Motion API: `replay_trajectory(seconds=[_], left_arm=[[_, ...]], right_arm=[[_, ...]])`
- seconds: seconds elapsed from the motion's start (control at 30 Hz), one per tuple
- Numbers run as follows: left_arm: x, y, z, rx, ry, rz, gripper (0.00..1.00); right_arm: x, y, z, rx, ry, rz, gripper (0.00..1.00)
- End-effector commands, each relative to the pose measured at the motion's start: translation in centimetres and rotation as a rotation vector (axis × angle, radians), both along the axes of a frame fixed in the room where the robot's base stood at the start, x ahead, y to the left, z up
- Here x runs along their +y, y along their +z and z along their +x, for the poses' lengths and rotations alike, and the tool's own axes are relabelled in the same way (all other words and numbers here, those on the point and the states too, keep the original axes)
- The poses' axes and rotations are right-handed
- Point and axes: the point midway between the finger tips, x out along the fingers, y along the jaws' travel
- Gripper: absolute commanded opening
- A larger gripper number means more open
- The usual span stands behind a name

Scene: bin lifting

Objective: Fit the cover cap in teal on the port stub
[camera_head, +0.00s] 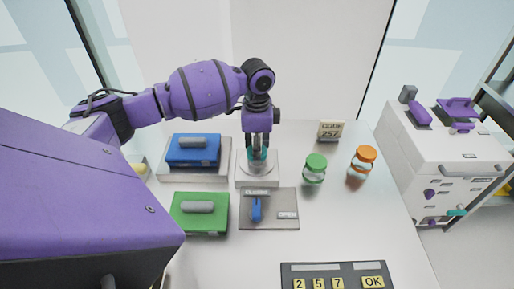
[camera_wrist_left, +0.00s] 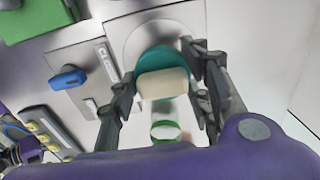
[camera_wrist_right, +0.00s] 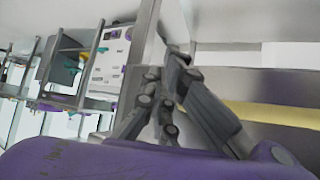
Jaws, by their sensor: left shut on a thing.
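The teal cover cap (camera_wrist_left: 155,60) is gripped between the fingers of my left gripper (camera_wrist_left: 163,92), with a cream pad-like part (camera_wrist_left: 163,83) facing the wrist camera. In the head view the left gripper (camera_head: 257,143) points down, and the teal cap (camera_head: 257,154) shows at its fingertips, directly over the port stub (camera_head: 259,168) on its pale square base (camera_head: 258,183). The fingers and cap hide the top of the stub, so I cannot tell whether the cap touches it or is seated. My right gripper (camera_wrist_right: 165,82) shows only in its own wrist view, away from the stub; its finger gap is unclear.
A blue box (camera_head: 193,152) on a tray and a green box (camera_head: 200,213) stand left of the stub. A plate with a blue handle (camera_head: 256,208) lies in front. A green-lidded jar (camera_head: 315,168), an orange-lidded jar (camera_head: 363,158) and a code sign (camera_head: 331,131) stand right. A keypad (camera_head: 335,276) is nearest.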

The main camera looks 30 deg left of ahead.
Motion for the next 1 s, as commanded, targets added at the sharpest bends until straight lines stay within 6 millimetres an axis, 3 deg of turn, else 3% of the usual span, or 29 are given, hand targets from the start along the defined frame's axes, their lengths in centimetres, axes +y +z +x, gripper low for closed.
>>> replay_trajectory(seconds=[0.67, 0.7, 0.87, 1.0], left_arm=[[0.07, -0.36, -0.01, 0.0, 0.0, 0.0, 0.19], [0.07, -0.36, -0.01, 0.0, 0.0, 0.0, 0.46], [0.05, -0.36, -0.01, 0.0, 0.0, 0.0, 0.67], [0.05, -0.35, -0.01, 0.0, 0.0, 0.0, 0.67]], right_arm=[[-0.24, -0.03, -0.74, 0.008, -0.004, -0.002, 0.0], [-0.28, -0.03, -0.75, 0.009, -0.003, -0.003, 0.0], [-0.39, 0.03, -0.6, 0.006, 0.001, -0.007, 0.0], [-0.34, 0.18, -0.22, 0.0, 0.004, -0.007, 0.0]])
